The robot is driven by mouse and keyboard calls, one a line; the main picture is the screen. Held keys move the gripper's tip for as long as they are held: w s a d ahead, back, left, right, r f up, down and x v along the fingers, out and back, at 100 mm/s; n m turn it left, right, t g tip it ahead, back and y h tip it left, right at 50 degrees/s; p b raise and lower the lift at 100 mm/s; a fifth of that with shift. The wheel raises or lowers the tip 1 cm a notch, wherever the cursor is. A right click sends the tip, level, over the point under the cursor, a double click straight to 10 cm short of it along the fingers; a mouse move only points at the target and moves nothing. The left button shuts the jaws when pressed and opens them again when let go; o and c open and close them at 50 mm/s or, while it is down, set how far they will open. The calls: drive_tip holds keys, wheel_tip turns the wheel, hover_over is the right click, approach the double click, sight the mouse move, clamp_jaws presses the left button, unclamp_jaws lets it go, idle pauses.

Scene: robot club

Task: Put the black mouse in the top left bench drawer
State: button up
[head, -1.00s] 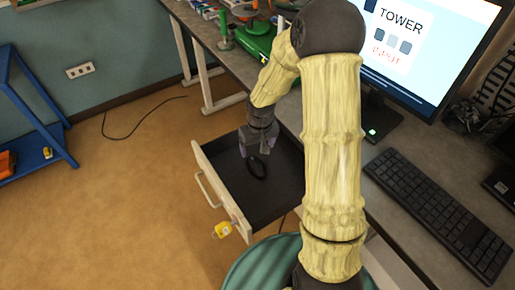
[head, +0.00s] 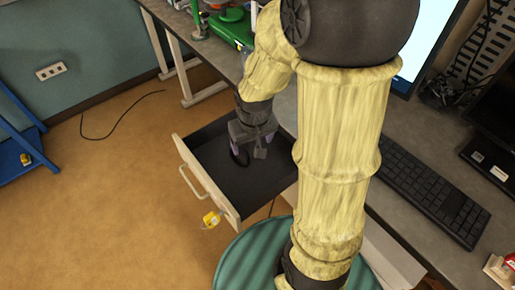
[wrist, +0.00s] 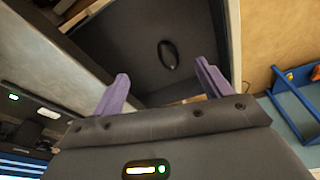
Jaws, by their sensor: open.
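The black mouse (wrist: 168,55) lies on the dark floor of the open bench drawer (head: 246,184). In the head view the mouse (head: 240,156) is partly hidden by my gripper. The drawer has a pale front and a handle, and its inside also shows in the wrist view (wrist: 120,40). My gripper (wrist: 160,90) has its two purple fingers spread with nothing between them. The mouse is beyond the fingertips and apart from them. In the head view my gripper (head: 250,146) is over the drawer.
The desk carries a keyboard (head: 425,190) and a monitor (head: 408,60). A teal round seat (head: 250,258) stands close to the drawer. A blue shelf (head: 20,150) is at the left, with open floor between.

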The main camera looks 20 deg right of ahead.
drive_tip(key=shift+m, duration=0.3)
drive_tip(key=s, duration=0.1)
drive_tip(key=s+r, duration=0.1)
drive_tip(key=s, duration=0.1)
drive_tip(key=s+r, duration=0.1)
drive_tip(key=s, duration=0.1)
drive_tip(key=shift+r, duration=0.1)
idle(0.7)
